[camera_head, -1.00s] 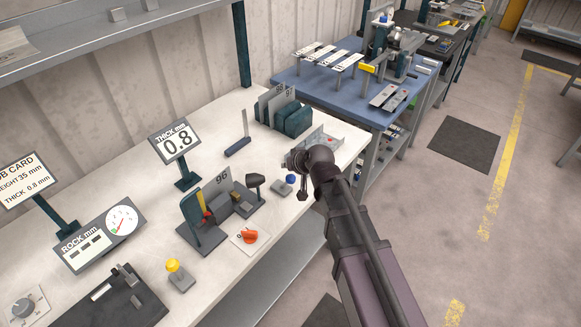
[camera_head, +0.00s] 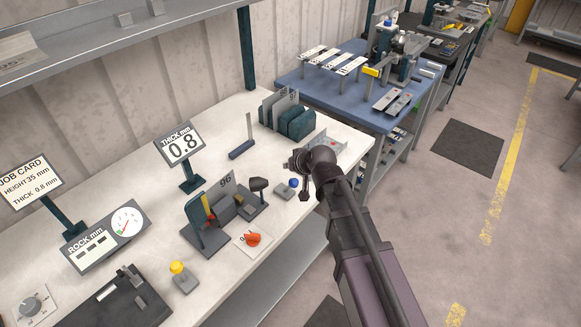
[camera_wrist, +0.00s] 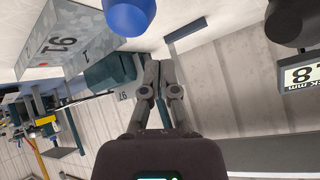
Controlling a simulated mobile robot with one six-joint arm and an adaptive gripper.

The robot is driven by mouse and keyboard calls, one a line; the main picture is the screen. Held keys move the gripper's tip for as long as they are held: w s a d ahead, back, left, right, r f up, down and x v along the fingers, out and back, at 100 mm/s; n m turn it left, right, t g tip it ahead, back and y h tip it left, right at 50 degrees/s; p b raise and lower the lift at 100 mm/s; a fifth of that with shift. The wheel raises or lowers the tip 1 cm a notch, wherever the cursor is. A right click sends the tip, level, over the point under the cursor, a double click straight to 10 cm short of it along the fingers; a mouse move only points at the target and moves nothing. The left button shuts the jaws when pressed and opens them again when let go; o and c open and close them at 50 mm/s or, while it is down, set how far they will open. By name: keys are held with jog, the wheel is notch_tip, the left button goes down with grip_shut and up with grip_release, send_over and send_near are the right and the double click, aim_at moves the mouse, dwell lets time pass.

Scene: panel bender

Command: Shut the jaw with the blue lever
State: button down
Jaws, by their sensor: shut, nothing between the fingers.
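The blue lever knob (camera_head: 293,183) stands on a small grey base (camera_head: 283,192) near the bench's front edge. My gripper (camera_head: 305,192) is just right of the blue knob, pointing down. Its closed, empty fingers show in the wrist view (camera_wrist: 158,66). I see no clear contact with the knob.
A rack of plates (camera_head: 288,115) and a grey part marked 91 (camera_wrist: 65,40) are behind my gripper. The THICK display (camera_head: 180,145) stands behind the bender.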

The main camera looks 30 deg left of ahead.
jog(key=d+r+p, duration=0.6)
jog(key=r+p, duration=0.1)
jog(key=shift+s, duration=0.25)
dwell(0.5)
jog(key=shift+r, duration=0.1)
dwell(0.4)
jog(key=w+d+f+m+g+h, duration=0.1)
jog(key=w+d+f+m+h, duration=0.1)
jog(key=d, duration=1)
jog(key=w+d+f+m+h, duration=0.1)
jog(key=d+f+m+h, duration=0.15)
jog(key=d, duration=0.95)
jog(key=w+d+f+m+g+h, duration=0.1)
jog(key=w+d+m+h, duration=0.1)
jog(key=d, duration=0.9)
jog(key=s+d+f+m+g+h, duration=0.1)
jog(key=s+d, duration=0.3)
jog(key=d, duration=0.8)
jog(key=shift+d+m+h, duration=0.2)
jog(key=shift+m+h, duration=0.35)
jog(key=shift+m, duration=0.3)
